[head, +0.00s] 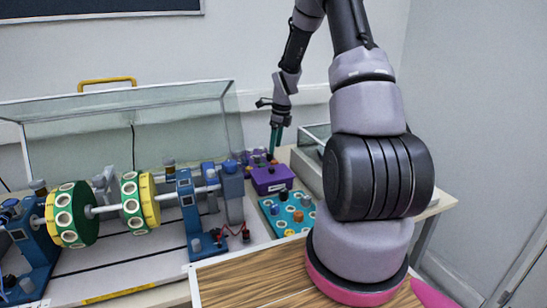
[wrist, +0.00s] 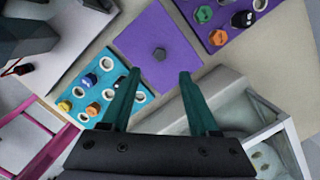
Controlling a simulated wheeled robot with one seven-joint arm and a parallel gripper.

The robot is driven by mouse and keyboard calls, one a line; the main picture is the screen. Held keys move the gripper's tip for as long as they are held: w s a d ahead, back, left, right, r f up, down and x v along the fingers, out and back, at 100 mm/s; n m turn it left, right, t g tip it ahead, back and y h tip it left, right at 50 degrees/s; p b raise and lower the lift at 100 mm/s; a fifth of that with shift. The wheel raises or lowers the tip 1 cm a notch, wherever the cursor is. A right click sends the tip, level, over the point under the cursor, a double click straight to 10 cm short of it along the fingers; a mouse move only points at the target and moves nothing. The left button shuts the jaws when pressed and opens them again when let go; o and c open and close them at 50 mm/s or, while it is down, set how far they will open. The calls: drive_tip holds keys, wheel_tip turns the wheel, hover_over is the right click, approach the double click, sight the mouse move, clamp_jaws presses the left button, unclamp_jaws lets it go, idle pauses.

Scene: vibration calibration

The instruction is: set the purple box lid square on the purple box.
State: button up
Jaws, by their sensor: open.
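The purple box (head: 272,181) stands on the bench in the head view, with a white label on its front. The purple box lid (wrist: 148,32) is a flat purple square with a dark knob in the wrist view. It appears to lie on top of the box, whose walls are hidden beneath it there. I cannot tell whether it sits square. My gripper (wrist: 159,76) is open and empty, with its teal fingers apart and the knob ahead, between their lines. In the head view my gripper (head: 273,152) is above and behind the box.
A teal board (wrist: 92,88) with coloured pegs lies beside the lid. A purple board (wrist: 222,28) with pegs lies on its other side. A grey, clear-topped case (wrist: 250,125) stands close to the right finger. A drum rig (head: 125,205) fills the left bench.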

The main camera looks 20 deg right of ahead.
drive_tip(key=s+a+r+n+t, duration=0.1)
drive_tip(key=s+a+r+n, duration=0.2)
drive_tip(key=r, duration=0.5)
drive_tip(key=s+a+r+n+t, duration=0.1)
drive_tip(key=s+r+n, duration=0.3)
drive_tip(key=r, duration=0.4)
drive_tip(key=s+a+r+n+t, duration=0.1)
drive_tip(key=s+a+r+n, duration=0.2)
drive_tip(key=r, duration=0.4)
drive_tip(key=s+a+r+n+t, duration=0.1)
drive_tip(key=s+r+n, duration=0.4)
drive_tip(key=s, duration=0.5)
drive_tip(key=s+a+r+n+t, duration=0.2)
drive_tip(key=s+a+r+n, duration=0.1)
drive_tip(key=s+n, duration=0.4)
drive_tip(key=s+r, duration=0.1)
drive_tip(key=s, duration=0.2)
drive_tip(key=shift+s+r+n+y, duration=0.35)
drive_tip(key=shift+n+y, duration=0.05)
